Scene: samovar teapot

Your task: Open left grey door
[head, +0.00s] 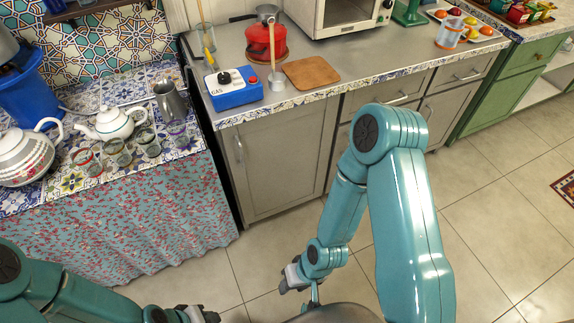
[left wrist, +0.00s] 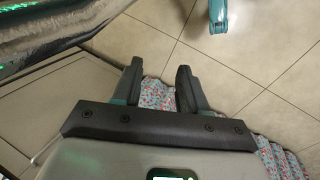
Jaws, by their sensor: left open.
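The left grey door (head: 283,160) is in the cabinet under the counter in the head view. It looks shut, and its upright metal handle (head: 238,149) is near its left edge. A grey panel (left wrist: 45,105) at the left of the left wrist view looks like cabinet front. My left gripper (head: 203,314) is at the bottom edge of the head view, low and in front of the door, apart from the handle. In the left wrist view its two dark fingers (left wrist: 158,78) are spread and empty. My right gripper (head: 290,281) hangs over the floor; its jaws are unclear.
A flowered cloth (head: 130,215) covers the table front left of the door. Tiled floor (head: 490,225) is free at the right.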

